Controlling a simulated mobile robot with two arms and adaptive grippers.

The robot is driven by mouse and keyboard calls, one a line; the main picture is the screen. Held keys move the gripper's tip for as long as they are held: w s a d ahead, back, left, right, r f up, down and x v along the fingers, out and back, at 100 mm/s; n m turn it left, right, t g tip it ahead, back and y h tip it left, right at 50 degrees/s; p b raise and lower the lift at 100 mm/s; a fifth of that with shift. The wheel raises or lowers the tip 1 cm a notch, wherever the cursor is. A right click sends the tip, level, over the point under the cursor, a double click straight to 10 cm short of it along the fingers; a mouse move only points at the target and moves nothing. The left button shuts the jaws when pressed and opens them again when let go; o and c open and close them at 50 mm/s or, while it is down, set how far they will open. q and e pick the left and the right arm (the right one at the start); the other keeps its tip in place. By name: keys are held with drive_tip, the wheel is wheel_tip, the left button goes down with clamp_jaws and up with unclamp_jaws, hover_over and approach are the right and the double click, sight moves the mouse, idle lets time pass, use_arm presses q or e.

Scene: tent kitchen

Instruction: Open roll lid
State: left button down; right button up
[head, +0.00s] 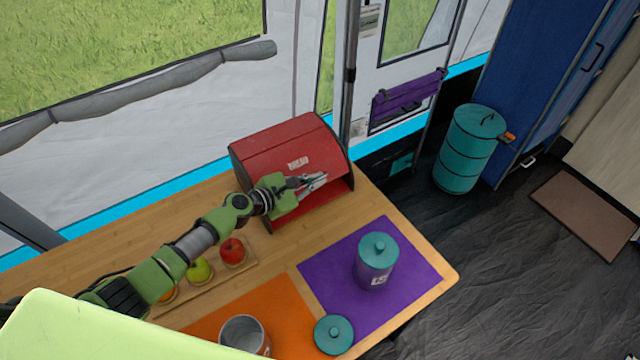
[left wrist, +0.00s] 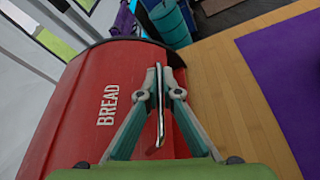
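The red bread box (head: 285,150) with its rounded roll lid stands at the back of the wooden counter. In the left wrist view the lid (left wrist: 75,120) carries the word BREAD and a long metal handle (left wrist: 156,125). My left gripper (head: 312,182) is at the front of the box. In the left wrist view its fingers (left wrist: 161,93) straddle the handle, one on each side, partly open with narrow gaps visible. In the head view a dark recess shows at the box's lower front right; the gripper hides part of the front. My right gripper is not in view.
A teal-lidded canister (head: 376,265) stands on a purple mat (head: 420,272) in front of the box. A metal pot (head: 245,335), a loose teal lid (head: 334,334) and a tray of fruit with a red apple (head: 232,251) are nearer. The tent wall is close behind.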

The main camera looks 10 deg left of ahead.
sight(296, 150)
use_arm(q)
drive_tip(key=w+a+r, duration=0.1)
drive_tip(key=r+n, duration=0.1)
drive_tip(key=w+a+r+n+g+p, duration=0.1)
drive_tip(key=shift+w+a+r+h, duration=0.3)
drive_tip(key=shift+w+r+h, duration=0.05)
drive_tip(key=shift+h, duration=0.05)
drive_tip(key=w+a+r+n, duration=0.1)
drive_tip(key=w+a+n+g+h+b, duration=0.1)
drive_tip(key=w+a, duration=0.1)
drive_tip(key=shift+r+b, duration=0.3)
drive_tip(key=shift+r, duration=0.1)
drive_tip(key=shift+w+a+r, duration=0.1)
drive_tip(key=shift+w+a, duration=0.1)
drive_tip(key=shift+w+a+r+b, duration=0.35)
drive_tip(key=shift+w+a+b, duration=0.3)
drive_tip(key=shift+a+b, duration=0.15)
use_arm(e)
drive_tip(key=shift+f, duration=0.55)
use_arm(q)
drive_tip(key=c, duration=2.2)
unclamp_jaws()
drive_tip(key=shift+c, duration=0.2)
